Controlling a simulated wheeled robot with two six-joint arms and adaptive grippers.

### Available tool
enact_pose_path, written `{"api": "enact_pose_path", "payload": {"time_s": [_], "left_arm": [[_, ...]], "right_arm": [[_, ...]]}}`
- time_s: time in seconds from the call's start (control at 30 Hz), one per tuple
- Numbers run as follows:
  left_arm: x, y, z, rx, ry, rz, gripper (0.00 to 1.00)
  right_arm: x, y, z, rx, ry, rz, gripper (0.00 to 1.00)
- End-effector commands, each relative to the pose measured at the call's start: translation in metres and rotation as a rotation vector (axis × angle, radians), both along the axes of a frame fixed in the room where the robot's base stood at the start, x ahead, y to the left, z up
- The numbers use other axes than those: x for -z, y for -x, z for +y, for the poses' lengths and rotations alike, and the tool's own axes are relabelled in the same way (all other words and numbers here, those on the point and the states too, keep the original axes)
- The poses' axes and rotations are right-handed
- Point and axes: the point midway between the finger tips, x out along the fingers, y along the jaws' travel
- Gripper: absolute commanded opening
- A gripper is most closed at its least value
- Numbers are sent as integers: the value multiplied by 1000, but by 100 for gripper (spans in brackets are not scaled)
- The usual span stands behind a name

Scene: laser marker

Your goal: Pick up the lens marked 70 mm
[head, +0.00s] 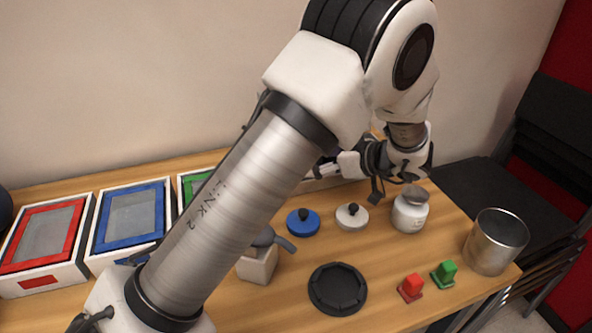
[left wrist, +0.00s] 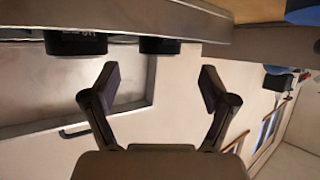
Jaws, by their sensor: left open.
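In the left wrist view, which looks upside down, two short black cylinders that look like lenses sit against a grey ledge. One lens (left wrist: 77,42) has small pale marking that I cannot read for sure. The other lens (left wrist: 160,45) shows no readable marking. My left gripper (left wrist: 158,82) is open and empty, its fingers spread and apart from both cylinders. In the head view my left gripper (head: 326,171) is over the back of the table, mostly hidden by my arm. The lenses are hidden there. My right gripper is not in view.
On the table (head: 395,310) stand a red-framed box (head: 42,240), a blue-framed box (head: 130,215), a blue knobbed disc (head: 303,222), a white knobbed disc (head: 351,217), a black round dish (head: 337,289), a white jar (head: 410,209), a metal cup (head: 495,242), and red and green blocks.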

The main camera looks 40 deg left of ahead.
Motion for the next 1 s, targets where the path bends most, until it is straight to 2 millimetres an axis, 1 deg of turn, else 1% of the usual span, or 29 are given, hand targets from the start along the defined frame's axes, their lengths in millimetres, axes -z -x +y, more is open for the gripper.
{"api": "enact_pose_path", "payload": {"time_s": [0.3,0.4,0.57,0.6,0.67,0.7,0.77,0.8,1.0], "left_arm": [[18,6,48,-2,3,2,85],[21,6,55,0,1,-1,85],[20,6,55,0,1,-1,85],[20,6,54,0,1,-1,78],[20,6,55,0,1,-1,56],[20,6,54,0,1,-1,42],[20,6,54,0,1,-1,21],[20,6,54,0,1,-1,15],[20,6,54,0,1,-1,15]], "right_arm": [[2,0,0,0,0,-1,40],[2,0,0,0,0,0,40],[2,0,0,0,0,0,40],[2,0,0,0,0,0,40],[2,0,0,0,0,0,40],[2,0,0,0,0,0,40],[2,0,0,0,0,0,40],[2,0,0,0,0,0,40],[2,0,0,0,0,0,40]]}}
